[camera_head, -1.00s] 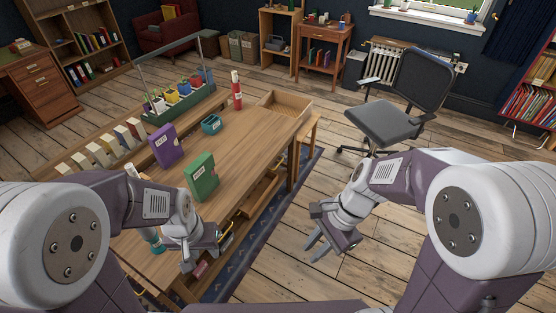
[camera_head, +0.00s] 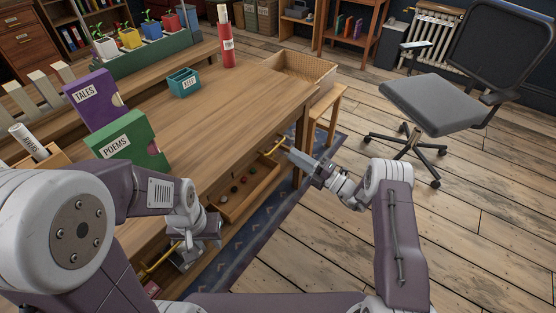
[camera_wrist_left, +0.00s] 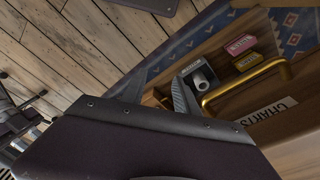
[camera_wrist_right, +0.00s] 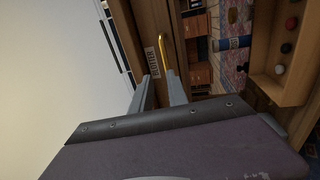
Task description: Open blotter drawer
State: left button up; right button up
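The drawer front with the dark-lettered label, probably the blotter drawer (camera_wrist_right: 140,38), shows in the right wrist view with a brass handle (camera_wrist_right: 165,52). Its handle also shows in the head view (camera_head: 275,148), under the far end of the desk. Whether this drawer is closed is hard to tell. My right gripper (camera_head: 292,156) is open, its fingertips close to the handle; contact is unclear. My left gripper (camera_head: 212,238) is open and empty, near the brass handle (camera_wrist_left: 245,82) of the CHARTS drawer (camera_wrist_left: 295,150).
An open drawer (camera_head: 262,184) holding several small coloured balls sits between my grippers. The desk top (camera_head: 215,115) carries a purple TALES book (camera_head: 92,100), a green POEMS book (camera_head: 125,140) and a teal holder (camera_head: 183,82). A grey chair (camera_head: 430,105) stands right; floor between is clear.

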aim_at(276, 146)
pick_arm(q)
jog(key=shift+s+a+f, duration=0.1)
jog(key=shift+f, duration=0.5)
pick_arm(e)
jog(key=shift+s+d+f, duration=0.15)
jog(key=shift+f, duration=0.6)
